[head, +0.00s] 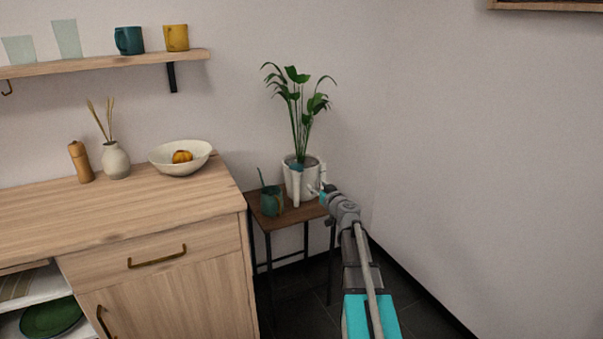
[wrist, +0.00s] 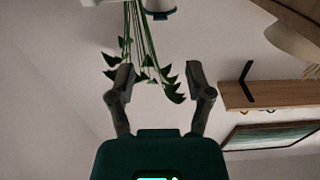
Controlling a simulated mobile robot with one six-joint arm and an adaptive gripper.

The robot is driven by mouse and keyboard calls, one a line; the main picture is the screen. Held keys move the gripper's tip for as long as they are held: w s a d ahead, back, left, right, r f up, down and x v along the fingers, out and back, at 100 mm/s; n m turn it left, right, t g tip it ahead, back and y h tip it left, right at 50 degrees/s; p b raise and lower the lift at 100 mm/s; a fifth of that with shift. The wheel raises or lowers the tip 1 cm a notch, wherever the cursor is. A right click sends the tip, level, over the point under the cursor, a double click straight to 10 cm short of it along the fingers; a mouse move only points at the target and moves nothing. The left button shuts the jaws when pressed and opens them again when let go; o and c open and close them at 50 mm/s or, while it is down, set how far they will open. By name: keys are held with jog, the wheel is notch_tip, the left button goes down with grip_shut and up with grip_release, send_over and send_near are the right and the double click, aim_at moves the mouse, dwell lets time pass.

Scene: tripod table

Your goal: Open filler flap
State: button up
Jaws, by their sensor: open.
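A white plant pot (head: 312,172) with a leafy green plant stands on a small dark wooden table. A white filler tube (head: 296,188) stands upright at the pot's front left side. A teal flap (head: 296,167) sits at the tube's top and looks shut, though it is small. In the upside-down wrist view, the flap (wrist: 160,14) shows at the top edge, beyond the fingertips, with the pot cut off beside it. My gripper (head: 321,188) is at the pot's right side in the head view. In the wrist view my gripper (wrist: 158,72) is open, with nothing between the fingers.
A wooden cabinet (head: 140,212) is close on the left. A wall (head: 480,150) rises behind and to the right.

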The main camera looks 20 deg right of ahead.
aim_at(301, 170)
jog(key=shift+w, duration=0.15)
jog(key=w, duration=1.3)
jog(key=shift+w+a, duration=0.25)
jog(key=shift+c, duration=0.3)
jog(key=c, duration=0.8)
jog(key=shift+r, duration=0.1)
grip_shut()
jog(key=shift+w+d, duration=0.1)
